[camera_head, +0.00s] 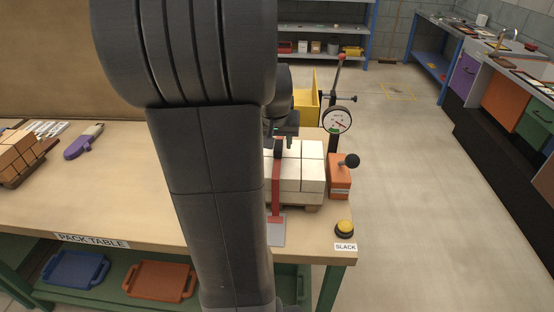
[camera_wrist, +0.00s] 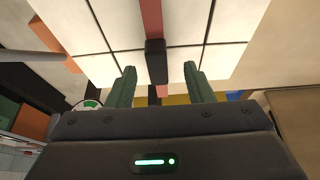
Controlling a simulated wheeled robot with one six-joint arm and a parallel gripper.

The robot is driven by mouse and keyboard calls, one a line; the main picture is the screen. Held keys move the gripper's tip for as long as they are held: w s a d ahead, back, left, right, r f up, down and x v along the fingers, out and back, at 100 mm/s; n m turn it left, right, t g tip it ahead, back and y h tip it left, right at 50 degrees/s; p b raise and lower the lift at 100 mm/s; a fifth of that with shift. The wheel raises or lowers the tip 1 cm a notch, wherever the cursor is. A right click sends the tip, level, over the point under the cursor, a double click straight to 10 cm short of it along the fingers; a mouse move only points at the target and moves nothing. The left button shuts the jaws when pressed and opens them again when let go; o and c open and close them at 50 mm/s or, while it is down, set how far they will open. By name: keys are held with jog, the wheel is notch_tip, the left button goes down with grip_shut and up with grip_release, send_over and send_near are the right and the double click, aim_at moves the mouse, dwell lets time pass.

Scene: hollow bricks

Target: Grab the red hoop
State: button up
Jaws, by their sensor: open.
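The red hoop (camera_head: 276,190) is a red band running down the near left side of a stack of pale bricks (camera_head: 312,172) on the pack table. In the wrist view the red band (camera_wrist: 152,18) crosses the bricks' top, with a black block (camera_wrist: 156,62) on it. My gripper (camera_head: 290,141) is above the bricks, partly hidden by my arm. In the wrist view its green fingers (camera_wrist: 159,69) are apart, one on each side of the black block in the picture. Nothing is seen held. I cannot tell whether the fingers reach down around the block. The hoop's far part is hidden.
A round dial gauge (camera_head: 337,120) and an orange block with a black-knobbed lever (camera_head: 340,180) stand right of the bricks. A yellow button (camera_head: 345,229) sits at the table's right corner. Brown bricks (camera_head: 18,155) and a purple tool (camera_head: 83,142) lie left. The floor right of the table is clear.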

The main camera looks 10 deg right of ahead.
aim_at(278, 145)
jog(key=shift+w+d+x, duration=0.1)
jog(key=shift+x, duration=0.9)
jog(key=shift+w+d+x, duration=0.15)
jog(key=shift+x, duration=0.8)
jog(key=shift+r, duration=0.1)
grip_shut()
jog(key=shift+r, duration=0.1)
